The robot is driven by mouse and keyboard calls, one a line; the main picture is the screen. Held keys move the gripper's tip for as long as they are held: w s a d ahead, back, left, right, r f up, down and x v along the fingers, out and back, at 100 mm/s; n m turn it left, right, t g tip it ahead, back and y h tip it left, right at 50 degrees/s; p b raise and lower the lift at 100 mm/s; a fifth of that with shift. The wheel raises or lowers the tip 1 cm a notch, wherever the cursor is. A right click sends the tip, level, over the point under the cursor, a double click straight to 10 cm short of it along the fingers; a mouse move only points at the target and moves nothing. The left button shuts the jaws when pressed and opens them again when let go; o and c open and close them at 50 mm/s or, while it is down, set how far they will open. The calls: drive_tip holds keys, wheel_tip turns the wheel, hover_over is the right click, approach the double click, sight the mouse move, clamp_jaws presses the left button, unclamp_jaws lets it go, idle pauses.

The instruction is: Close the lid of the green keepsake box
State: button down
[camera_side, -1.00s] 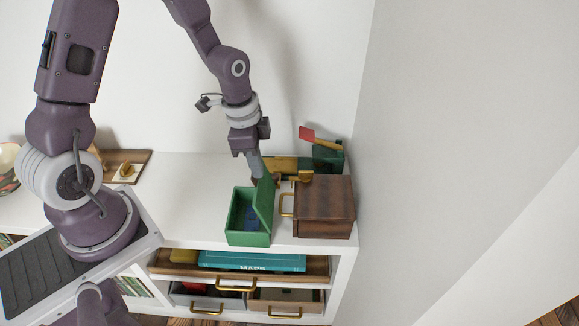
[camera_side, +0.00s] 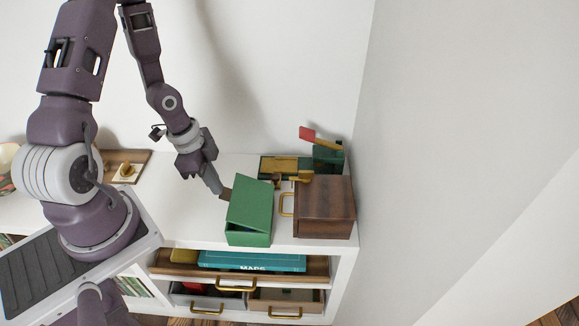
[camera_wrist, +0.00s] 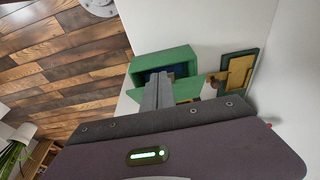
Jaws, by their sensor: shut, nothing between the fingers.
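The green keepsake box (camera_side: 248,238) stands on the white cabinet top, left of the brown wooden box. Its lid (camera_side: 252,205) is tilted low over the opening, partly closed, with a gap left at the front. My gripper (camera_side: 225,193) is shut and empty, at the lid's upper left edge in the side view; whether it touches the lid I cannot tell. In the wrist view the shut fingers (camera_wrist: 157,92) reach over the green box (camera_wrist: 165,60), and a dark blue inside shows past them.
A brown wooden box (camera_side: 325,207) with a brass handle stands close on the right. Behind are a brass-and-green item (camera_side: 280,166) and a dark green box with a red flag (camera_side: 328,155). The cabinet top (camera_side: 180,215) is clear on the left.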

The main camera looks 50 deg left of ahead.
drive_tip(key=f+t+h, duration=0.1)
drive_tip(key=f, duration=0.1)
drive_tip(key=s+a+f+t+h, duration=0.1)
drive_tip(key=f, duration=0.1)
drive_tip(key=s+a+f+t+h, duration=0.1)
drive_tip(key=f, duration=0.2)
drive_tip(key=shift+s+a+f+t+h, duration=0.15)
drive_tip(key=shift+f+t+h, duration=0.45)
drive_tip(key=shift+f, duration=0.45)
